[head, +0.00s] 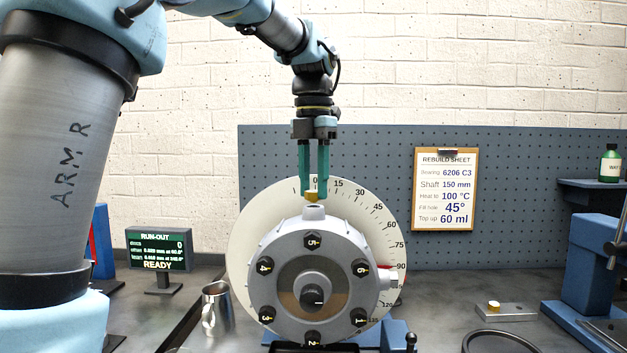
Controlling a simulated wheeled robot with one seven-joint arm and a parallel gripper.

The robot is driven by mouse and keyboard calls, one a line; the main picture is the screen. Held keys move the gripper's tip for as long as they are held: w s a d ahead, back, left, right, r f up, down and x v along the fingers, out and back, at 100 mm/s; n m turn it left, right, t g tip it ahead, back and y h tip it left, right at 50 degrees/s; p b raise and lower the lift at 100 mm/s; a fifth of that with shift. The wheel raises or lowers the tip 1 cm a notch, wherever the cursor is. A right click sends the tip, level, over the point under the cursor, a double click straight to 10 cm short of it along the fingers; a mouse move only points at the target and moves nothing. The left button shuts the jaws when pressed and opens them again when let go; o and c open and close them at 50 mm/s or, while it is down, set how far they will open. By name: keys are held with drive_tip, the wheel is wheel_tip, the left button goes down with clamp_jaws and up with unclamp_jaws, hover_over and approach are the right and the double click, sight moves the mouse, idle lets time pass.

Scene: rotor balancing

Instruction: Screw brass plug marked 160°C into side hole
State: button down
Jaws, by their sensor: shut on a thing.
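The grey round housing (280,240) stands upright in front of a white degree dial (244,225), with several numbered black bolts on its face. My gripper (313,190) points straight down at the top, with its green fingers shut on a brass plug (312,196). The plug sits right at the raised boss (314,211) on top of the housing; I cannot tell how far it is in the boss. No marking is readable on it. A second boss (385,279) sticks out from the housing's right side, near the dial's 90. Its opening is not visible.
Another brass piece (494,305) sits on a small metal plate (517,313) at the right. A metal mug (215,303) stands left of the housing, near the run-out display (156,250) reading READY. A blue press (592,262) is at far right. A rebuild sheet (445,189) hangs behind.

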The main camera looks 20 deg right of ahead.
drive_tip(key=shift+r+n+p, duration=0.15)
drive_tip(key=shift+n+p, duration=0.3)
drive_tip(key=shift+n, duration=0.15)
drive_tip(key=shift+d, duration=0.1)
drive_tip(key=shift+n, duration=0.3)
drive_tip(key=shift+f+n+p, duration=0.2)
drive_tip(key=shift+n+p, duration=0.3)
drive_tip(key=shift+p, duration=0.4)
drive_tip(key=shift+r+p, duration=0.1)
drive_tip(key=shift+p, duration=0.3)
